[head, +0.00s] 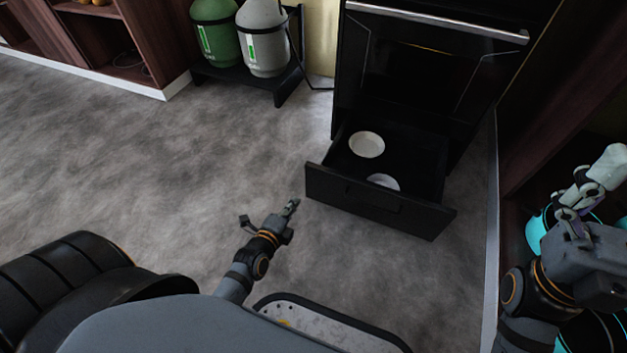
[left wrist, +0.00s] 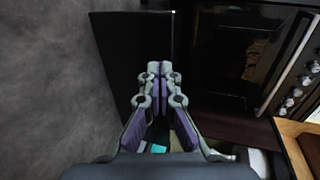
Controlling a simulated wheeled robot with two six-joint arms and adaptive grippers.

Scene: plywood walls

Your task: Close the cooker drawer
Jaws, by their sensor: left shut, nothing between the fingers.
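The black cooker (head: 430,70) stands at the top right of the head view. Its bottom drawer (head: 380,205) is pulled out towards me. A white bowl (head: 367,144) and a second white dish (head: 383,182), partly hidden by the drawer front, sit inside. My left gripper (head: 291,207) is shut and empty, just left of the drawer front's left end in the picture. In the left wrist view the shut fingers (left wrist: 157,72) overlap a dark panel (left wrist: 125,50); whether they touch it I cannot tell. My right gripper (head: 592,190) is at the right edge, its jaw state unclear.
Green (head: 215,32) and grey (head: 263,38) gas bottles stand on a low black rack left of the cooker. A dark wooden cabinet (head: 150,45) is at the upper left. Turquoise items (head: 536,232) are beside my right arm. The floor (head: 150,150) left of the drawer is clear.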

